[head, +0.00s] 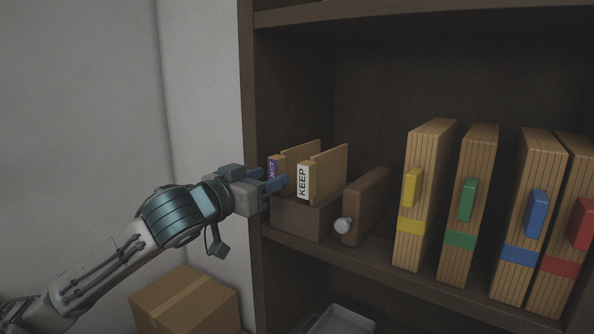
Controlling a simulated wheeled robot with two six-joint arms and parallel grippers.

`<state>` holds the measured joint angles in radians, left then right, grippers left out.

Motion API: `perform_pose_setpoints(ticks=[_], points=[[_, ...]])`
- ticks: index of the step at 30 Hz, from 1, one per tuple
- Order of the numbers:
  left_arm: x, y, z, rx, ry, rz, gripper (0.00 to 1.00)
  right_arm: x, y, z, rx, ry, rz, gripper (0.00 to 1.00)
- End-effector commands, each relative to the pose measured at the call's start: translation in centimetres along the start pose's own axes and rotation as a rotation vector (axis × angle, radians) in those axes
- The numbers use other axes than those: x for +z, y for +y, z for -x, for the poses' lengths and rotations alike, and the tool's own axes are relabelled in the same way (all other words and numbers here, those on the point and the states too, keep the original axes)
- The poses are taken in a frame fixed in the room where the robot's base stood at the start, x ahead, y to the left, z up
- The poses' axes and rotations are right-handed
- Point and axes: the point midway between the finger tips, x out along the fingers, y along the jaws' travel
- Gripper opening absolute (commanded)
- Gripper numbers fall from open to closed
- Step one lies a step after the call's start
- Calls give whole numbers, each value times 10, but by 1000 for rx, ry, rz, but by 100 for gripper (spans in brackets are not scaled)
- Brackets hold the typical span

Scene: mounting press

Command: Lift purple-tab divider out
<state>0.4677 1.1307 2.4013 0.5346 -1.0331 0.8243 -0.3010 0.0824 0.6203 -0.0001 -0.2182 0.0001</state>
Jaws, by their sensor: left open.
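The purple-tab divider (300,151) stands in a small brown box (298,219) on the shelf. Its purple tab (272,171) reads "JECT" where it shows, with the rest covered by my gripper. A second divider (331,172) with a white "KEEP" tab (303,182) stands to its right in the same box. My left gripper (276,181) is open, with its blue fingers at the front of the purple tab. I cannot tell whether the fingers touch the divider. My right gripper is not in view.
A brown block with a round metal knob (343,226) stands right of the box. Several wooden binders, including one with a yellow tab (412,187), stand further right. The shelf's left side panel (249,120) is close to my gripper. A cardboard box (185,300) sits below.

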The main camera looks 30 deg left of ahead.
Motion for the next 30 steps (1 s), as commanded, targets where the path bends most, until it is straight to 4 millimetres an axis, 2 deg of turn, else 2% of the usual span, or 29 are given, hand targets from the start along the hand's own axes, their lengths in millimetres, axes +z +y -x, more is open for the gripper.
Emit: perform_pose_setpoints(ticks=[1, 13, 22, 30], points=[[-2, 0, -3, 1, -1, 5, 49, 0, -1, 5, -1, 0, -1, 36], [-1, 1, -15, 1, -3, 3, 49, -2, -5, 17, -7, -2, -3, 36], [-1, 2, -41, 2, -4, 6, 49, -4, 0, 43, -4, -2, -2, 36], [2, 1, -60, 1, -2, 2, 49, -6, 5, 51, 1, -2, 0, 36]])
